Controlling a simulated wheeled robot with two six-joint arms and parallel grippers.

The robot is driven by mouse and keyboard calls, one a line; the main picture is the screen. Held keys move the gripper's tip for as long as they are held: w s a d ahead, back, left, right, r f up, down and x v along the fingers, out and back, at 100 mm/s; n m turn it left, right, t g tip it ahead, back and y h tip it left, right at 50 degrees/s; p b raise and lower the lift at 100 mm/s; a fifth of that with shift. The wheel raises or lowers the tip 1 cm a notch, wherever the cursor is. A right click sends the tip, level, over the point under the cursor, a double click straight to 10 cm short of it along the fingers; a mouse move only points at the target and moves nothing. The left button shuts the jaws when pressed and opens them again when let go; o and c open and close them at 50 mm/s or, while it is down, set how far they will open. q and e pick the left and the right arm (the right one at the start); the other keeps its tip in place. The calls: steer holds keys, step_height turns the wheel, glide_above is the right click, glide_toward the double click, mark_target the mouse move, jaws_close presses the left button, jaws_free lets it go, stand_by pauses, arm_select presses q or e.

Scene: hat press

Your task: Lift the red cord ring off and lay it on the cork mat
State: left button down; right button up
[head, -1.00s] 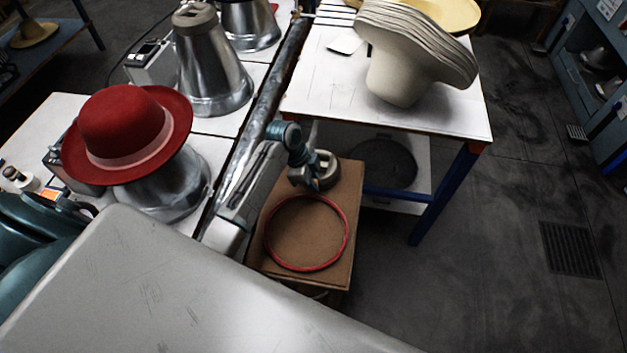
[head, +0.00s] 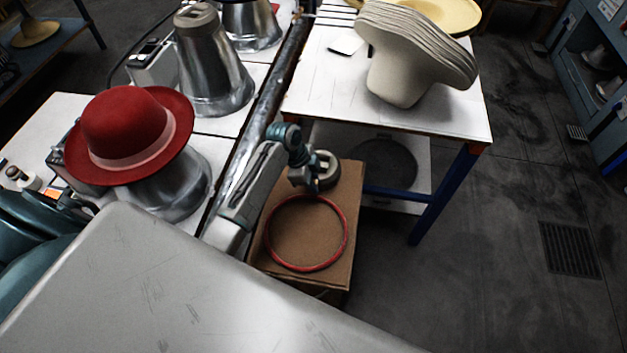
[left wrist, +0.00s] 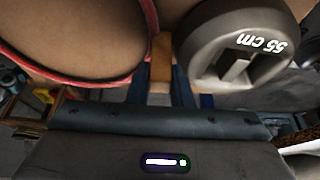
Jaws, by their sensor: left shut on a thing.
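The red cord ring (head: 346,243) is a thin open loop. In the left wrist view the red cord ring (left wrist: 85,80) curves at the left. My left gripper (head: 311,186) is at the ring's far edge. In the wrist view my left gripper (left wrist: 161,84) is shut with a small tan piece between its fingers, close beside the red cord. The exact grip is partly hidden. My right gripper is not in view.
A grey round block marked "55 cm" (left wrist: 236,55) is right beside my left gripper. A red hat (head: 125,125) sits on a metal form at the left. A white table (head: 340,90) with stacked pale hat bodies (head: 410,60) stands behind. Floor at the right is clear.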

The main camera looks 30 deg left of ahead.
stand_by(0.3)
arm_select(q)
steer(key=c, duration=1.2)
jaws_free()
steer(key=p+v, duration=0.4)
steer(key=shift+d+r, duration=0.25)
steer(key=p+v, duration=0.3)
steer(key=shift+w+d+r, duration=0.1)
steer(key=shift+d, duration=0.05)
